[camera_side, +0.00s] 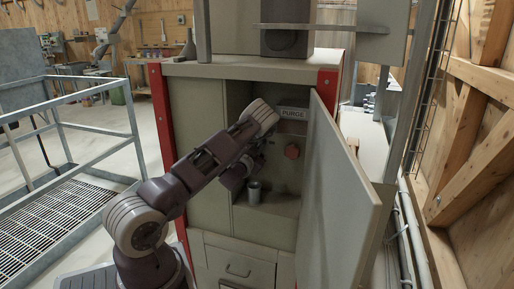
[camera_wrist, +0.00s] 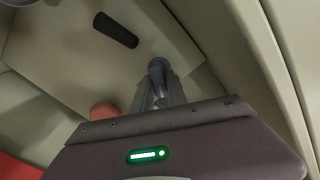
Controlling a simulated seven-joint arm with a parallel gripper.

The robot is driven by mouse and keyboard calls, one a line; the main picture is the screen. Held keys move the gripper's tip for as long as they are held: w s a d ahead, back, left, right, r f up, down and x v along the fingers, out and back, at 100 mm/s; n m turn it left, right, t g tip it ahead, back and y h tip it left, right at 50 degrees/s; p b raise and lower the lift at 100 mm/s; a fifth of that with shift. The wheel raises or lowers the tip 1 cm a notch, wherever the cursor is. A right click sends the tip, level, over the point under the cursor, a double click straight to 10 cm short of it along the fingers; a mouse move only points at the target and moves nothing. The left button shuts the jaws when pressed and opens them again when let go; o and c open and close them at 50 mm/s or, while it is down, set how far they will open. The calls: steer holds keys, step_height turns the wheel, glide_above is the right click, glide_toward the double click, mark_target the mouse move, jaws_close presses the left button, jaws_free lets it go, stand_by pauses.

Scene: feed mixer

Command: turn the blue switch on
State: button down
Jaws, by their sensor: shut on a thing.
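The cabinet (camera_side: 185,110) stands open, and my arm reaches into its upper compartment. In the wrist view my gripper (camera_wrist: 158,72) is shut, its fingers drawn together at a small dark blue-grey piece (camera_wrist: 157,64) in front of the pale panel. That piece looks like the blue switch, but dim light and the fingers hide most of it, and its setting cannot be read. In the side view my arm hides the fingertips and the switch. A red round knob (camera_side: 292,151) sits under a PURGE label (camera_side: 293,114); it shows beside the fingers in the wrist view (camera_wrist: 103,110).
The cabinet door (camera_side: 340,180) stands open at right, close to my arm. A grey metal cup (camera_side: 254,192) stands on the compartment floor. A dark oblong slot (camera_wrist: 116,30) marks the panel. A railing (camera_side: 75,120) lies at left.

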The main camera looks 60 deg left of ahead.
steer(key=m, duration=0.6)
steer(key=shift+w+d+f, duration=0.1)
steer(key=shift+f, duration=0.05)
steer(key=m, duration=0.5)
steer(key=shift+f+m, duration=0.1)
steer(key=shift+m, duration=0.2)
stand_by(0.4)
steer(key=c, duration=1.3)
jaws_free()
steer(key=v, duration=0.7)
